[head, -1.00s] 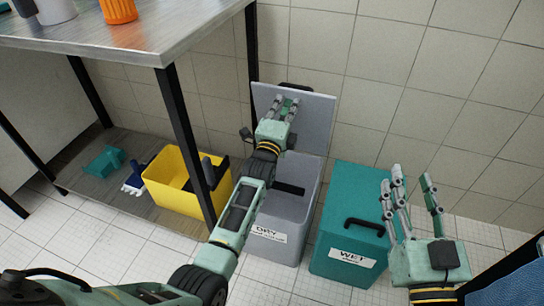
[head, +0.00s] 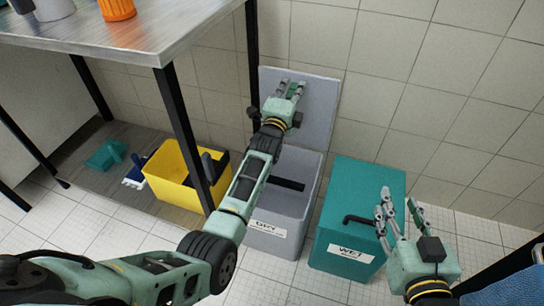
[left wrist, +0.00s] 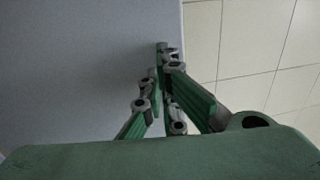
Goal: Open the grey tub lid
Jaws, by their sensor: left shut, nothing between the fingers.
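The grey tub (head: 270,242), labelled DRY, stands on the floor in the middle of the head view. Its grey lid (head: 318,110) is swung up and stands nearly upright at the back, close to the wall; it also shows in the left wrist view (left wrist: 80,60). My left gripper (head: 291,86) is in front of the lid's inner face, shut and empty. I cannot tell if its fingers touch the lid. My left arm covers part of the tub's opening. My right gripper (head: 399,200) is open and empty, beside the teal tub.
The teal tub (head: 345,260), labelled WET, stands shut to the right of the grey tub, with a black handle. A yellow bin (head: 172,185) and a teal scoop (head: 105,155) sit on a low shelf. A table leg (head: 190,140) stands left of my left arm.

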